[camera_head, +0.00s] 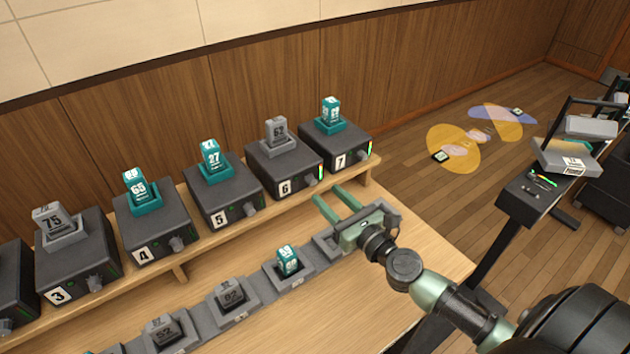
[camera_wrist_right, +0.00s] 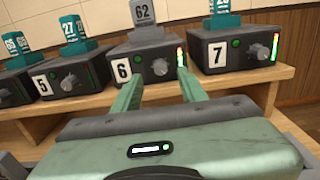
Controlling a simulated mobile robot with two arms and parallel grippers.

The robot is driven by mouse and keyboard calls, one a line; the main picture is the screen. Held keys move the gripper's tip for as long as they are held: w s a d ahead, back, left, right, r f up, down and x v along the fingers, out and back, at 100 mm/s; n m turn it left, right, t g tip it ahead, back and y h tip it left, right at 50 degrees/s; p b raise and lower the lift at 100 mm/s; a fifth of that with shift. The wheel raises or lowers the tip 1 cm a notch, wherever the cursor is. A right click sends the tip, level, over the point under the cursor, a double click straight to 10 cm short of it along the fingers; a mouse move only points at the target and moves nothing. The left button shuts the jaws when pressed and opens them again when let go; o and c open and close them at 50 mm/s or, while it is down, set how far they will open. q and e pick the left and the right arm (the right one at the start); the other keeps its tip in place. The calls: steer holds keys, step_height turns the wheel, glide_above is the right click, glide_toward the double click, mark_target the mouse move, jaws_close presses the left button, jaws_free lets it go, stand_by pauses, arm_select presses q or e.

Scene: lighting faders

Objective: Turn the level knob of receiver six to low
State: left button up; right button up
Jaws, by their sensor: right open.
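Receiver six (camera_head: 285,169) is a dark box on the wooden shelf, with a white "6" label and a grey block marked 62 on top. Its level knob (camera_head: 310,180) is on the front face, right of the label. In the right wrist view, receiver six (camera_wrist_right: 146,60) is straight ahead, and its knob (camera_wrist_right: 160,66) shows between and beyond my fingers. A lit green and red bar is beside the knob. My right gripper (camera_head: 332,203) is open and empty, its fingers pointing at receiver six, apart from the knob. My left gripper is not in view.
Receiver seven (camera_head: 336,143) stands to the right and receiver five (camera_head: 222,195) to the left, with others further left. A row of grey holders (camera_head: 237,302) with blocks lies on the table in front. A dark cart (camera_head: 535,195) stands at right.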

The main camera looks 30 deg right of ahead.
mark_target(314, 183)
steer(key=w, duration=0.4)
steer(key=shift+w+a, duration=0.1)
steer(key=shift+a, duration=0.2)
steer(key=shift+w+p, duration=0.3)
steer(key=shift+w, duration=0.25)
steer(key=shift+a, duration=0.1)
steer(key=c, duration=0.8)
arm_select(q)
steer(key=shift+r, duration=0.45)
arm_select(e)
jaws_close()
